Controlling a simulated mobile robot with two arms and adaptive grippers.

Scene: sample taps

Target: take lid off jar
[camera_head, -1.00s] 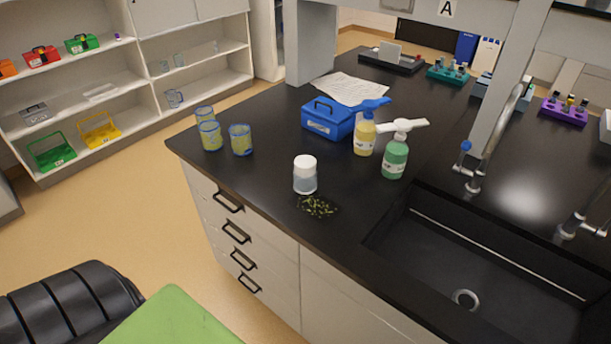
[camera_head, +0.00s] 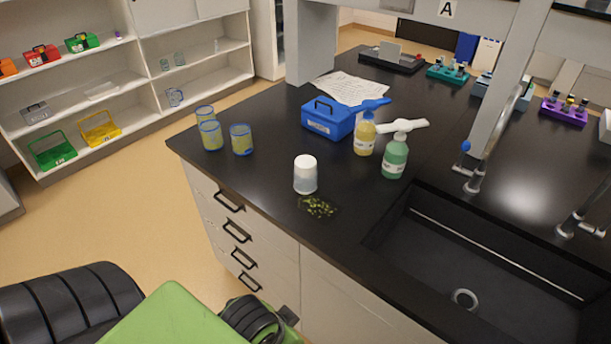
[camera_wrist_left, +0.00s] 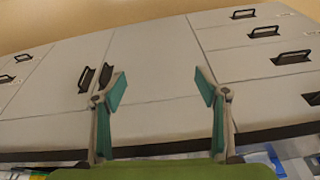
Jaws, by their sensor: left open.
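The jar (camera_head: 305,181) stands upright on the black bench near its front edge, with its white lid (camera_head: 305,162) on top. My left gripper (camera_wrist_left: 162,90) shows in the left wrist view with its two teal-padded fingers wide apart and nothing between them. It faces grey cabinet fronts with black handles. In the head view my left arm is at the bottom, below and in front of the bench, well short of the jar; its fingers cannot be made out clearly there. My right gripper is not in view.
A dark patch of green bits (camera_head: 317,206) lies right in front of the jar. Yellow (camera_head: 365,137) and green (camera_head: 394,160) bottles, a blue box (camera_head: 328,120) and several glasses (camera_head: 241,139) stand behind and beside it. A sink (camera_head: 470,270) is at right.

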